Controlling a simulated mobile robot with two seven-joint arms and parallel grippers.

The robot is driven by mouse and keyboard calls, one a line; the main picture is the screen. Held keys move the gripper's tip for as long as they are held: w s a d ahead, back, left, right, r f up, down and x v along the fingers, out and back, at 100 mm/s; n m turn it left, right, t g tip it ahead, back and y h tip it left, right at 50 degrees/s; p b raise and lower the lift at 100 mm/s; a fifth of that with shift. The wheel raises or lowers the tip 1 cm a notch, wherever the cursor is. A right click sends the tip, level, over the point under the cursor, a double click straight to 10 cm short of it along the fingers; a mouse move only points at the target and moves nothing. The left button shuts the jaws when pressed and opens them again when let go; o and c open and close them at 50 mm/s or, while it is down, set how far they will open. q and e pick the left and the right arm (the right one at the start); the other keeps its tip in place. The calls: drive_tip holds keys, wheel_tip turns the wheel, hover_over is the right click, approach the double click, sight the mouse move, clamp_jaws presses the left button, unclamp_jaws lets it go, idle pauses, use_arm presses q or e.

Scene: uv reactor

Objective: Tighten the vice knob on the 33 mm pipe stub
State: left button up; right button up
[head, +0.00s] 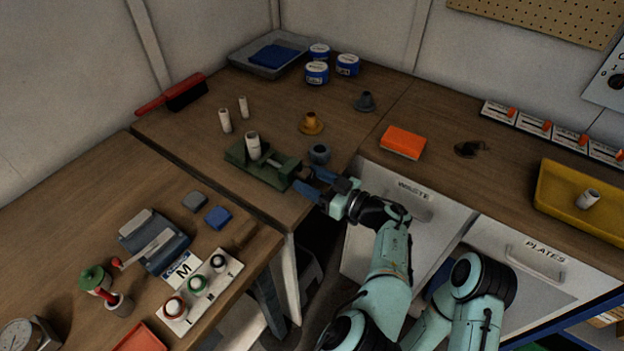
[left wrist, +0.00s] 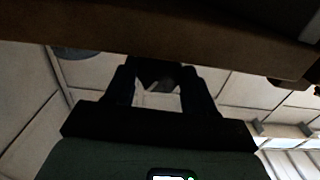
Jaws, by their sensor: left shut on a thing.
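The green vice (head: 240,157) sits near the front edge of the back bench in the head view. A white pipe stub (head: 252,145) stands upright in it. The vice's knob is at its right end, mostly hidden by my left gripper (head: 306,180), which is shut on it from the front right. In the left wrist view, the dark fingers of my left gripper (left wrist: 157,84) stand either side of a dark shape, too dim to make out in detail. My right gripper is not in view.
A grey ring-like part (head: 319,153) stands close behind my left gripper. An orange flanged part (head: 311,124) and two white stubs (head: 225,120) stand farther back. An orange block (head: 403,142) lies to the right.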

use_arm(q)
drive_tip(key=m, duration=0.3)
drive_tip(key=shift+m, duration=0.4)
drive_tip(key=shift+w+m, duration=0.1)
drive_tip(key=shift+m, duration=1.3)
drive_tip(key=shift+f, duration=0.1)
drive_tip(key=shift+f, duration=0.1)
